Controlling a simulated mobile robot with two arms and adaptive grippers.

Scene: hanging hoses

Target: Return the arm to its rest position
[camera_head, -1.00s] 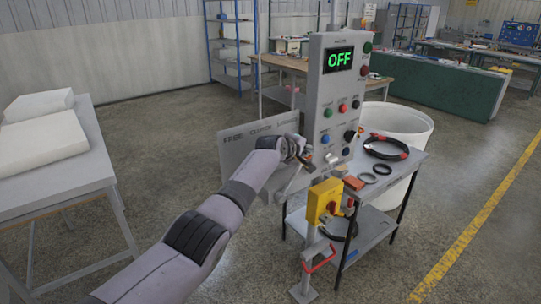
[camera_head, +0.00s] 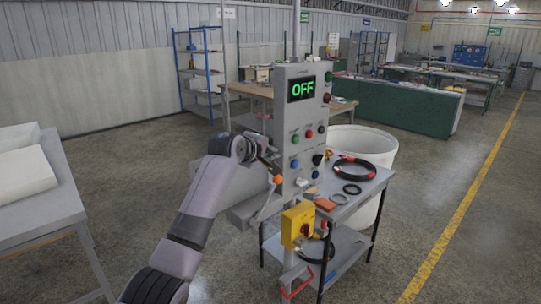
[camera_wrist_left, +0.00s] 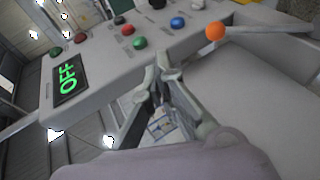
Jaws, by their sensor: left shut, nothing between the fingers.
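My left arm reaches up from the bottom of the head view. Its gripper (camera_head: 264,160) is beside the left side of the grey control panel (camera_head: 297,128), small and partly hidden by the wrist. In the left wrist view the two fingers (camera_wrist_left: 160,76) come together at the tips with nothing between them, and the panel (camera_wrist_left: 100,65) is just beyond. The panel display (camera_head: 302,88) reads OFF in green. A lever with an orange ball knob (camera_head: 277,180) sticks out low on the panel; the knob also shows in the left wrist view (camera_wrist_left: 215,32). My right gripper is out of view.
A yellow switch box (camera_head: 298,224) is on the post below the panel. A small table (camera_head: 338,212) with black hose coils (camera_head: 353,168) and a white bin (camera_head: 378,150) stand at the right. A grey table (camera_head: 45,205) is at the left, with open floor between.

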